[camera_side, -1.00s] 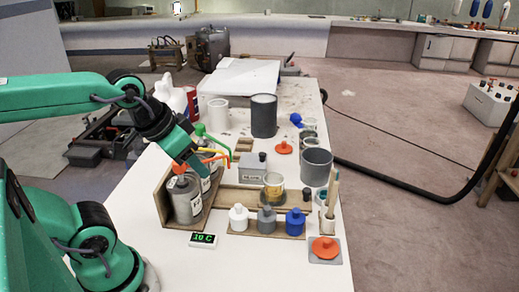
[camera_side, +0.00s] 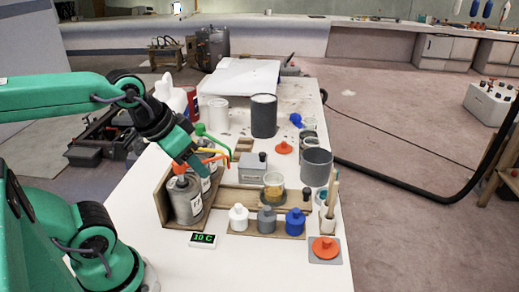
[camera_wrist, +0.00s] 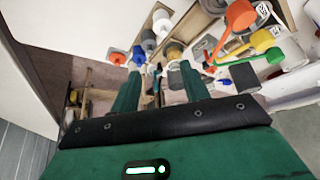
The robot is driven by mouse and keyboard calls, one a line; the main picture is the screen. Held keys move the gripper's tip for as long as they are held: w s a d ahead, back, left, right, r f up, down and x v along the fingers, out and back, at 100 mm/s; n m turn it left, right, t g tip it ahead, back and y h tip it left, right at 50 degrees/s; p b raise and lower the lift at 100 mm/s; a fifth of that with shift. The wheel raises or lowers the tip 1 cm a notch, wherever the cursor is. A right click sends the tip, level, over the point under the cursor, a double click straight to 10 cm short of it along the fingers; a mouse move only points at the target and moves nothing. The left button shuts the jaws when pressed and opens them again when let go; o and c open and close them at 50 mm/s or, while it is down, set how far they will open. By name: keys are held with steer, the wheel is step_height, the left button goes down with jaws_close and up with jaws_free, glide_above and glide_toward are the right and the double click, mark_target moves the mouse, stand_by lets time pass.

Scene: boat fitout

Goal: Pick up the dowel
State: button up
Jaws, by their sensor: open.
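Thin wooden sticks (camera_side: 333,186) stand upright in a small white holder at the right end of the work area. I cannot tell for certain whether one of them is the dowel. My gripper (camera_side: 196,166) hangs above the row of silver cans at the left, well apart from the sticks. In the wrist view its two green fingers (camera_wrist: 160,72) are spread, and nothing is clearly held between them.
Silver cans with coloured spouts (camera_side: 184,200) stand in a wooden rack (camera_side: 165,208) below my gripper. White, grey and blue bottles (camera_side: 267,219) line the front. A grey cup (camera_side: 316,168) and dark grey cylinder (camera_side: 263,117) stand behind. The front tabletop is mostly clear.

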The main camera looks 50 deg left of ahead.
steer(key=shift+c, duration=0.7)
steer(key=shift+r, duration=0.1)
